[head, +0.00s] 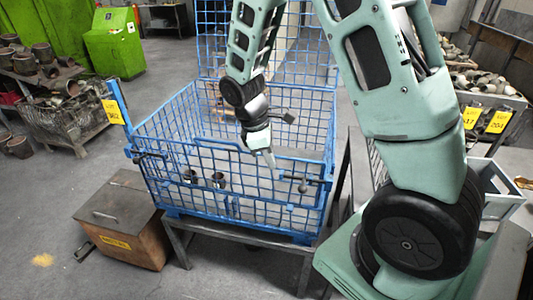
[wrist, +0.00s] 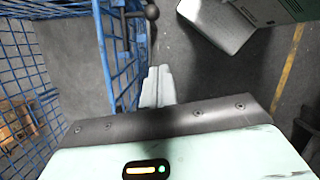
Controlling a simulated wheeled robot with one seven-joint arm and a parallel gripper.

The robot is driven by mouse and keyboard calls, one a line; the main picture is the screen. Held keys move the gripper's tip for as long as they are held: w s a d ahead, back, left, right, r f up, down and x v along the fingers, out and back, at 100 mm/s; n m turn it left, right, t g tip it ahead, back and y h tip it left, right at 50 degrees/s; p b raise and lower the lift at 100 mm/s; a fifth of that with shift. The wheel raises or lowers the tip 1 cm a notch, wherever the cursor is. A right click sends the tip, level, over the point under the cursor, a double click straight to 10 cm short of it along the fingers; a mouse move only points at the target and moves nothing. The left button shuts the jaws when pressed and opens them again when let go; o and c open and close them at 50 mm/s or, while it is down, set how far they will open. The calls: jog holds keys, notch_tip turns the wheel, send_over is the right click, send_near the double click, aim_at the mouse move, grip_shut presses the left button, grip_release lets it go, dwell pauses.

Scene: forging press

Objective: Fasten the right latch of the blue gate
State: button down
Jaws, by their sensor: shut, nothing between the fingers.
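The blue gate (head: 222,188) is the front mesh side of a blue wire cage and stands roughly upright. Its right latch (head: 303,181) is a dark bar with a knob at the gate's right end. A similar dark left latch (head: 150,157) sits at the other end. My gripper (head: 269,161) is shut and empty, pointing down near the gate's top rail, left of the right latch and apart from it. In the wrist view the pale fingers (wrist: 157,86) are together beside the blue mesh. A dark latch with a round knob (wrist: 152,12) shows beyond them. Whether it is engaged cannot be told.
The cage stands on a dark metal stand (head: 235,231). A brown box (head: 122,218) stands on the floor at front left. A green machine (head: 114,42) and parts bins are behind. Floor at left is open.

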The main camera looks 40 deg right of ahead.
jog(key=shift+v, duration=1.15)
jog(key=s+a+r+m+t+y, duration=0.1)
jog(key=s+a+r, duration=0.25)
jog(key=a, duration=0.45)
jog(key=s+a+r+t+y, duration=0.15)
jog(key=s+a, duration=0.25)
jog(key=a, duration=0.4)
jog(key=s+a+r, duration=0.2)
jog(key=s+a, duration=0.5)
jog(key=s, duration=0.4)
jog(key=shift+a+r+m+y, duration=0.2)
jog(key=shift+m+y, duration=0.15)
jog(key=shift+m, duration=0.05)
